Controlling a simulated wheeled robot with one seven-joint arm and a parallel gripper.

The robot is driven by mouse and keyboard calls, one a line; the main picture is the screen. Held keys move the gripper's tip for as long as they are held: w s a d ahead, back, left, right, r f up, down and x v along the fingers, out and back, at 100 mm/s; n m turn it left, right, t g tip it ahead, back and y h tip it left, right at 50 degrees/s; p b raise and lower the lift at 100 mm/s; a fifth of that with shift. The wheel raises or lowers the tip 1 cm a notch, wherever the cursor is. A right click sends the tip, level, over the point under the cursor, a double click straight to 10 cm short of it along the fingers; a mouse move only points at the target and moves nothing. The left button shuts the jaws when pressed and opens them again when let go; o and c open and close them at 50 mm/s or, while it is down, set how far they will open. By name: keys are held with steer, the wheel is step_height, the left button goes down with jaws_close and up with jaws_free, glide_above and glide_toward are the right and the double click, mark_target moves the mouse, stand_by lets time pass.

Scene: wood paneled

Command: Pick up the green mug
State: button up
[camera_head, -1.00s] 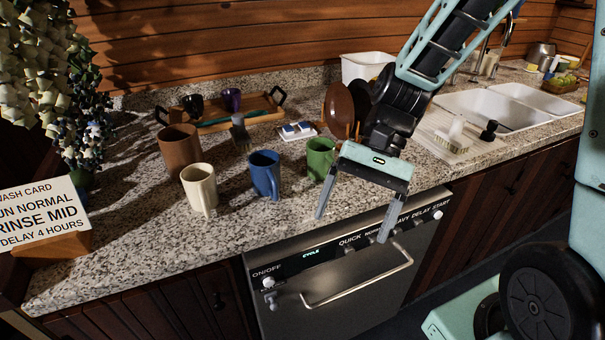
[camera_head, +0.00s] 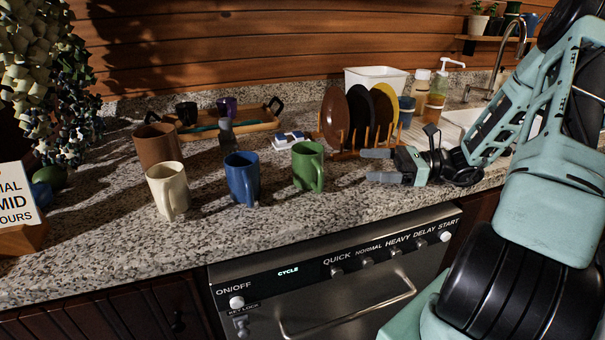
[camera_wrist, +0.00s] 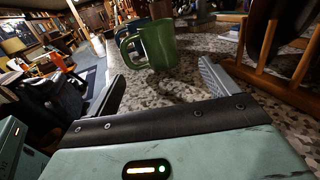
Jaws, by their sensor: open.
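The green mug (camera_head: 308,167) stands upright on the granite counter, right of the blue mug (camera_head: 242,178). Its handle faces the front in the head view. My gripper (camera_head: 372,166) is open and empty to the right of the green mug, low over the counter, with its fingers pointing left toward it. In the wrist view the green mug (camera_wrist: 160,46) is ahead, between and beyond the two fingertips (camera_wrist: 163,75), with its handle at its left side. The mug and the fingers are apart.
A cream mug (camera_head: 168,190) and a brown canister (camera_head: 157,146) stand farther left. A wooden dish rack (camera_head: 352,153) with plates is just behind my gripper; it shows close on the right in the wrist view (camera_wrist: 262,82). The dishwasher (camera_head: 340,279) is below the counter's front edge.

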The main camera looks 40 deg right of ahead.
mark_target(302, 162)
steer(key=x, duration=1.6)
steer(key=shift+w+a, duration=0.15)
steer(key=shift+a, duration=0.25)
